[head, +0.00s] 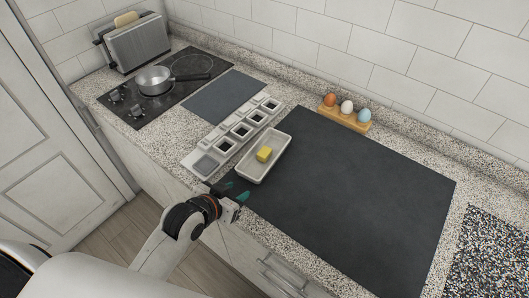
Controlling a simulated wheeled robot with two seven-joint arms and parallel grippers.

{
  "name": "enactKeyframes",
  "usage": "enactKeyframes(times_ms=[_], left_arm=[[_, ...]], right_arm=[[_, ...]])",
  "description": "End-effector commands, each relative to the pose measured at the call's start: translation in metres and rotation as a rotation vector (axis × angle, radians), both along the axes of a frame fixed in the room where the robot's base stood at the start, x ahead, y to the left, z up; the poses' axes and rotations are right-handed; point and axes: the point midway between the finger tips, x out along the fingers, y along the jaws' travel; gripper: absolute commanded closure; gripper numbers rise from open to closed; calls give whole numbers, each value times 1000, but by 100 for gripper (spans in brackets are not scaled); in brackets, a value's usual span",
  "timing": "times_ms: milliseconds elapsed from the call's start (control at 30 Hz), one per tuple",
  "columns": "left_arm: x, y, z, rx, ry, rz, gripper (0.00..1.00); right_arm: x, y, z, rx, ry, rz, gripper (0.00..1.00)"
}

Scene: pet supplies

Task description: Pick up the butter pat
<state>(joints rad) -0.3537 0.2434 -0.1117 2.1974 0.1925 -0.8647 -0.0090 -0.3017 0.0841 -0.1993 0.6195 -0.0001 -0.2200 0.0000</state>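The butter pat (264,154) is a small yellow block. It rests inside a shallow white rectangular dish (251,173), at the left edge of the dark mat. My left gripper (236,191) is just in front of the dish's near end, short of the butter. Its two dark fingers with green tips look apart, with nothing seen between them. Whether it touches the counter or mat is not clear. My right gripper is out of view.
A row of small square bins (235,131) stands just left of the dish. A wooden egg holder (344,118) with three eggs stands at the back. A pan (155,81) sits on the cooktop, near a toaster (138,43). The large dark mat (355,190) is clear to the right.

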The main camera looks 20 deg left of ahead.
Motion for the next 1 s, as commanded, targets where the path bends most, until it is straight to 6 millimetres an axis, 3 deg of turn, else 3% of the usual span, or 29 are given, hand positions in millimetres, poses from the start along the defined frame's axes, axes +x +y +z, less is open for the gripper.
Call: enactKeyframes(times_ms=[100, 333, 600, 1000], left_arm=[[26, 4, 11, -28, -110, -4, 60], [56, 7, 24, -64, -225, -3, 60], [96, -3, 9, -67, -227, -3, 60], [122, -12, -7, -66, -226, -3, 60]], right_arm=[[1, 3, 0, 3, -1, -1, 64], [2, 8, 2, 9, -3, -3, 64], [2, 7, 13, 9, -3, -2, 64], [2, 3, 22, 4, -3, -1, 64]])
